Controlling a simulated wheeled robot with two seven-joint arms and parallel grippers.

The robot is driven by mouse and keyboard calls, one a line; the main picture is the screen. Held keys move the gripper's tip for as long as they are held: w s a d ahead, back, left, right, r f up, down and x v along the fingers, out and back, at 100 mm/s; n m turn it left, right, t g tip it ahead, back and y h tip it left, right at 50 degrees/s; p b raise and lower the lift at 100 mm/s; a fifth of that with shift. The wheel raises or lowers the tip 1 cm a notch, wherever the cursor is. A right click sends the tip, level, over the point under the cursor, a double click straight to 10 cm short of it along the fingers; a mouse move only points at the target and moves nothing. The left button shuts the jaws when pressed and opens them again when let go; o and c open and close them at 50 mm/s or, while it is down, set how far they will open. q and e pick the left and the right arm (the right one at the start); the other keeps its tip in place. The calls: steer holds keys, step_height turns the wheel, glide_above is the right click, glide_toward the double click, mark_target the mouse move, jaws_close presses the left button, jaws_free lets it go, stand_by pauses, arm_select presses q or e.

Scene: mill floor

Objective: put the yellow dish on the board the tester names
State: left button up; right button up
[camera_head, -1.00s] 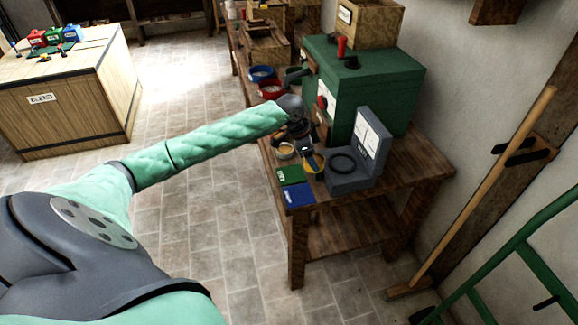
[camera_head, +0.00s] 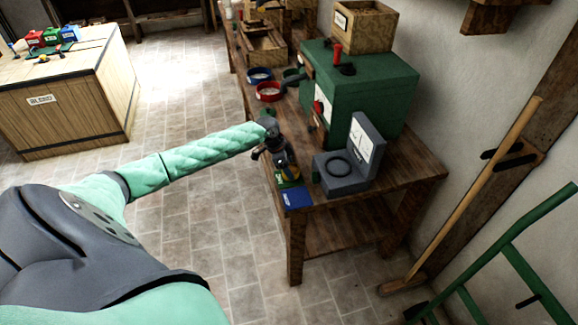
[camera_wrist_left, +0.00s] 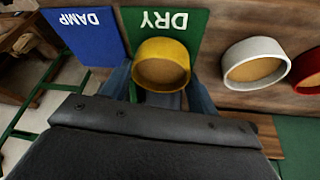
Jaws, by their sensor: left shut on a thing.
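My left gripper (camera_head: 287,172) is at the front end of the workbench and is shut on the yellow dish (camera_wrist_left: 161,66), which holds brown stuff. In the left wrist view the dish is over the near part of the green board marked DRY (camera_wrist_left: 193,22). I cannot tell whether it touches the board. The blue board marked DAMP (camera_wrist_left: 85,38) lies beside it and is empty; it also shows in the head view (camera_head: 297,198). The grey tester (camera_head: 345,178) has a dial (camera_head: 362,138) too small to read and an empty ring. My right gripper is not in view.
A white dish (camera_wrist_left: 254,63) and a red dish (camera_wrist_left: 309,72) stand beside the green board. A green machine box (camera_head: 365,82) stands behind the tester on the bench. A broom (camera_head: 478,190) leans on the wall at right. The floor left of the bench is clear.

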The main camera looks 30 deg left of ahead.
arm_select(q)
steer(key=shift+f, duration=0.35)
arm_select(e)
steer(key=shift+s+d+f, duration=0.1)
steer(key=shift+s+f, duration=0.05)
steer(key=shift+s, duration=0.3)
arm_select(q)
steer(key=shift+f, duration=0.2)
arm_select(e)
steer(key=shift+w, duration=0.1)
arm_select(q)
steer(key=o, duration=1.1)
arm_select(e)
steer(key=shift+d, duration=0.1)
arm_select(q)
steer(key=shift+r, duration=0.1)
